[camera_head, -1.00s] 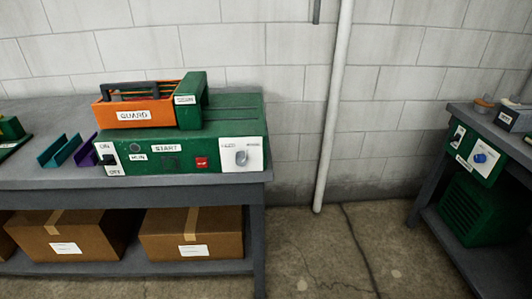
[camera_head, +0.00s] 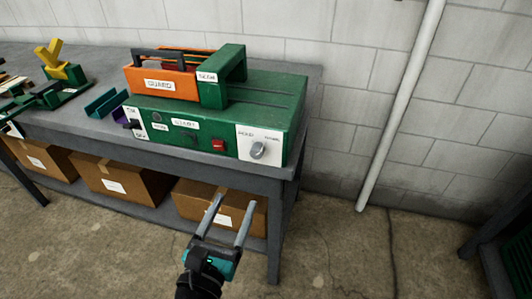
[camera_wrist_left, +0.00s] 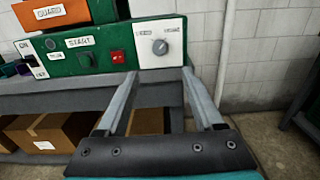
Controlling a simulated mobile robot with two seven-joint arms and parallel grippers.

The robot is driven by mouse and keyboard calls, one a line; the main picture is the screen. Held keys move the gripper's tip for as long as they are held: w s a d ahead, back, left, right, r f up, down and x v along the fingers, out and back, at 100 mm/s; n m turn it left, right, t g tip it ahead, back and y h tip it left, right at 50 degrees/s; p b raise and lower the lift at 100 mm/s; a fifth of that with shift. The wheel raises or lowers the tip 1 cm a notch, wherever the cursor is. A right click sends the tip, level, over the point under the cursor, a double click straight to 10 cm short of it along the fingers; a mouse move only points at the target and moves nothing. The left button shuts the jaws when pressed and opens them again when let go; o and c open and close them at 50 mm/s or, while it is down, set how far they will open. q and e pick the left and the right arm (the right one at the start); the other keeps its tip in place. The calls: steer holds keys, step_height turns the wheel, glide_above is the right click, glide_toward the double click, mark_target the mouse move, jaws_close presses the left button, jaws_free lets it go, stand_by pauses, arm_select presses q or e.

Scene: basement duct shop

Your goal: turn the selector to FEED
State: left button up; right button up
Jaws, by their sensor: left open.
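The selector (camera_head: 258,150) is a grey round knob on a white plate at the right end of a green machine's front (camera_head: 205,145). Small lettering stands at the plate's two upper sides, too blurred to read for certain. The selector also shows in the left wrist view (camera_wrist_left: 160,47), with a mark near its top. My left gripper (camera_head: 230,215) is open and empty, below and in front of the selector, apart from it. In the left wrist view the two fingers (camera_wrist_left: 160,100) point toward the machine with the selector between and beyond them. My right gripper is not in view.
An orange box labelled GUARD (camera_head: 162,82) sits on the machine, beside a red button (camera_head: 218,145) and START label below. The machine stands on a grey bench (camera_head: 85,135) with cardboard boxes (camera_head: 120,183) beneath. A white pipe (camera_head: 400,105) runs up the wall at right.

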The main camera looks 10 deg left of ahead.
mark_target(256, 155)
arm_select(q)
steer(key=w+p, duration=0.3)
steer(key=w, duration=1)
steer(key=shift+w, duration=0.95)
jaws_close()
